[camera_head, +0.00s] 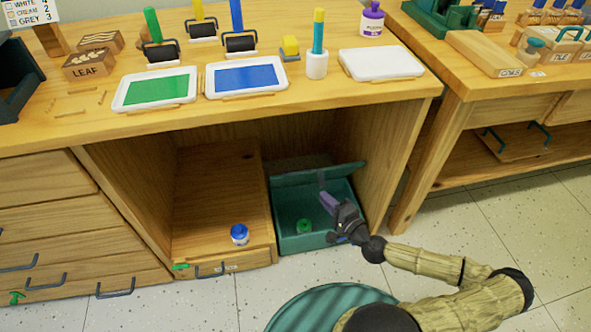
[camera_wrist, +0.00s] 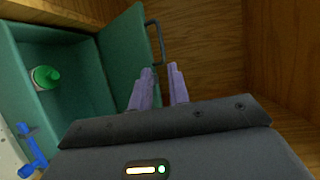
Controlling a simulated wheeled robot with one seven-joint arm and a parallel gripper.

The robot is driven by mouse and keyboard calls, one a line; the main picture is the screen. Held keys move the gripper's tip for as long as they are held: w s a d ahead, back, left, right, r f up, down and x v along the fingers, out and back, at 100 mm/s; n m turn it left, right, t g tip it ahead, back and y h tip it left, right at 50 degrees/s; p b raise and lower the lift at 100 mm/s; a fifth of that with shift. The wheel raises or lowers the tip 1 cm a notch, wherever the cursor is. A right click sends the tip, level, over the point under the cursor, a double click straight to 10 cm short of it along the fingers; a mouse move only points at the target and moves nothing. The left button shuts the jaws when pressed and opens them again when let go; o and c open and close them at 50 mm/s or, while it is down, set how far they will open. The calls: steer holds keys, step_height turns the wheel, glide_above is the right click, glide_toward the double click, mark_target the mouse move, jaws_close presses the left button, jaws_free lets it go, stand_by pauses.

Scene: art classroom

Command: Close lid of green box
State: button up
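The green box (camera_head: 283,240) stands on the floor of the open bay under the table. Its lid (camera_head: 345,170) is raised and tilted along the right and back. A small green jar (camera_head: 304,226) sits inside the box. In the wrist view the box (camera_wrist: 75,105) is at the left, with the jar (camera_wrist: 45,77) in it; the lid (camera_wrist: 125,50) carries a dark handle (camera_wrist: 158,42). My gripper (camera_head: 323,197) is over the box's right side. Its purple fingers (camera_wrist: 160,70) are a little apart and appear empty, close to the lid by the handle. Contact with the lid is unclear.
A wooden drawer box (camera_head: 215,200) stands left of the green box, with a blue jar (camera_head: 239,234) on it. The bay's wooden side wall (camera_head: 385,150) is close on the right. The tabletop (camera_head: 300,105) overhangs. The tiled floor (camera_head: 180,305) in front is partly clear.

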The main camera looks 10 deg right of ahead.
mark_target(299, 172)
steer(key=shift+w, duration=0.15)
steer(key=b+x, duration=0.3)
steer(key=x, duration=1.2)
steer(key=shift+w+a+b, duration=0.1)
steer(key=shift+w+b, duration=0.25)
steer(key=shift+w, duration=0.05)
steer(key=shift+w+a, duration=0.25)
steer(key=shift+w, duration=0.4)
steer(key=shift+r, duration=0.1)
jaws_close()
